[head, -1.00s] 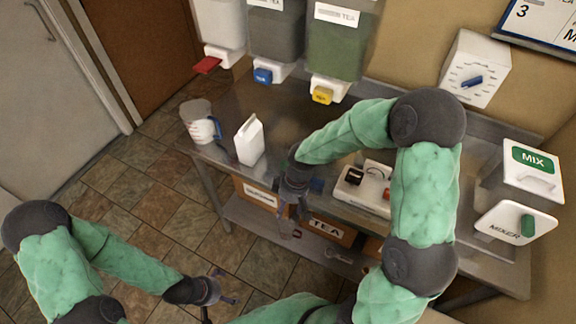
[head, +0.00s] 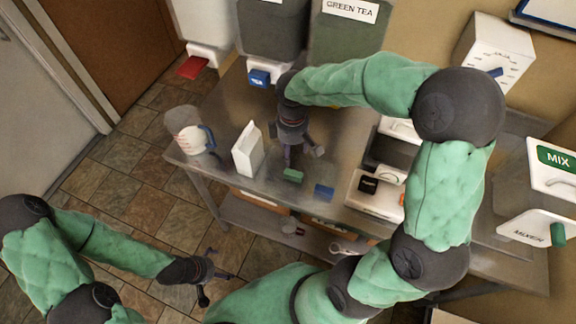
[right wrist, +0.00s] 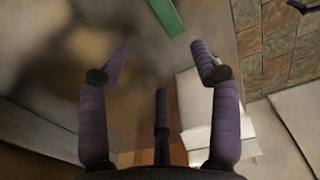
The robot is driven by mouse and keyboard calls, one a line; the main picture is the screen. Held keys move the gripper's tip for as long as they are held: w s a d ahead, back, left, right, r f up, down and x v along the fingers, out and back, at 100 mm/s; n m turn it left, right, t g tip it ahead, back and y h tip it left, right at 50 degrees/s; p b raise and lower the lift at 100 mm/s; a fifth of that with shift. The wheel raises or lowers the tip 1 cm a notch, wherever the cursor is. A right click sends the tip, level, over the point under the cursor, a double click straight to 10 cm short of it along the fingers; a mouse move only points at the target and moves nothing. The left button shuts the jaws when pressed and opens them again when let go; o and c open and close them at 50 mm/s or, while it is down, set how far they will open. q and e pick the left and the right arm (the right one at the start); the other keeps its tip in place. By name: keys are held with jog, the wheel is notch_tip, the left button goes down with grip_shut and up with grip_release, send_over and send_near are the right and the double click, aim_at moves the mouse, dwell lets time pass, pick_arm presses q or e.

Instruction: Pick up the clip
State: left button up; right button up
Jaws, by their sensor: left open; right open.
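Two small flat pieces that could be clips lie at the table's front edge in the head view, one green (head: 293,175) and one blue (head: 324,191). I cannot tell which is the clip. A green piece (right wrist: 167,15) also shows at the top of the right wrist view, beyond my fingertips. My right gripper (head: 303,153) is open and empty above the table, just behind the green piece; its spread fingers show in the right wrist view (right wrist: 160,48). My left gripper (head: 220,268) is open and empty over the floor at the lower left.
A white carton (head: 248,150) stands left of my right gripper, with a measuring jug (head: 195,139) farther left. A white device with knobs (head: 375,195) sits to the right. Dispensers with red (head: 192,67) and blue (head: 259,78) taps hang behind. A shelf lies below the tabletop.

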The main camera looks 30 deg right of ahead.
aim_at(293, 171)
jog(key=f, duration=0.2)
jog(key=f+b, duration=0.1)
jog(key=f, duration=0.1)
jog(key=shift+s, duration=0.4)
jog(key=shift+w+f, duration=0.1)
jog(key=shift+f, duration=0.35)
jog(key=shift+s+a+f+b, duration=0.1)
jog(key=shift+s+f+b, duration=0.15)
jog(key=shift+f, duration=0.2)
jog(key=f, duration=0.1)
jog(key=f+b, duration=0.1)
jog(key=f, duration=0.1)
jog(key=shift+s+a+f, duration=0.1)
jog(key=shift+s+f, duration=0.1)
jog(key=shift+f, duration=0.1)
jog(key=shift+f+b, duration=0.35)
jog(key=shift+c, duration=0.2)
jog(key=c, duration=0.9)
